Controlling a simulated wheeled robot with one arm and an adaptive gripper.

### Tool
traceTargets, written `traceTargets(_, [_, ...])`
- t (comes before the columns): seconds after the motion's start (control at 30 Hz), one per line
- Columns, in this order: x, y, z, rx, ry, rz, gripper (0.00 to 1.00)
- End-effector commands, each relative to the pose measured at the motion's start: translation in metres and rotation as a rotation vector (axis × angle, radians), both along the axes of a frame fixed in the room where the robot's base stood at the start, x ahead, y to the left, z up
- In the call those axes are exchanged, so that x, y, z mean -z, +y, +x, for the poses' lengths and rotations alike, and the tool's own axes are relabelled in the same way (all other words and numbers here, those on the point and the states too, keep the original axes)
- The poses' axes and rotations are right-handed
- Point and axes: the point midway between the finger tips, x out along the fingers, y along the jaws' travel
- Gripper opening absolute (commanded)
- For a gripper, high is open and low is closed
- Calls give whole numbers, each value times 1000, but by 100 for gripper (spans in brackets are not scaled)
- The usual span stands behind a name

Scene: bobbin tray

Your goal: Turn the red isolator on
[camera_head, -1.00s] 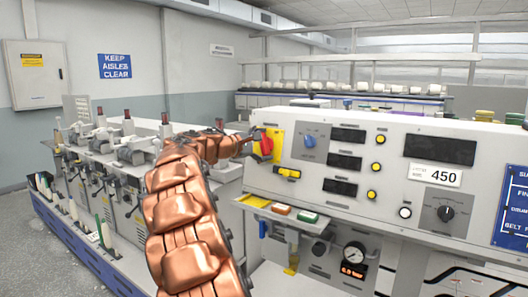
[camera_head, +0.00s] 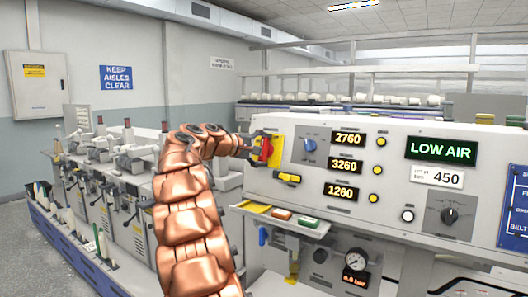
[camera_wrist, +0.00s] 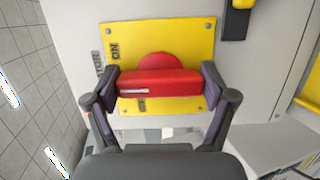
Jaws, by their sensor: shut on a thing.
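The red isolator (camera_head: 266,149) is a red rotary handle on a yellow plate (camera_head: 277,143) at the left end of the light grey control panel. In the head view its handle stands roughly upright. My gripper (camera_head: 257,149) reaches it from the left. In the wrist view the red handle (camera_wrist: 160,83) lies across the picture, with a pale mark towards its left end. My gripper (camera_wrist: 160,90) has one finger at each end of the handle and is shut on it. An "ON" label shows above left; another label below the handle is mostly hidden.
Displays (camera_head: 347,140) read 2760, 3260 and 1260; a green display (camera_head: 441,149) reads LOW AIR. A blue knob (camera_head: 309,145) and a yellow-and-black part (camera_head: 288,178) sit close to the isolator. A shelf (camera_head: 279,220) with coloured pieces and a pressure gauge (camera_head: 356,259) are below.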

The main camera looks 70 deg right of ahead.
Motion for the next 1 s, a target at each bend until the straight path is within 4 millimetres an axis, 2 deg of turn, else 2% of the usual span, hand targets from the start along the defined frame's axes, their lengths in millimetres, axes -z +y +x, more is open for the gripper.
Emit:
traceTargets(0.27, [3, 0, 0, 1, -2, 5, 48])
traceTargets(0.3, [2, 0, 0, 1, -2, 5, 86])
traceTargets(0.43, [2, 0, 0, 1, -1, 3, 100])
traceTargets(0.8, [0, 2, 1, 0, 0, 1, 100])
traceTargets(1.0, [-7, 20, 10, -2, -1, -1, 100])
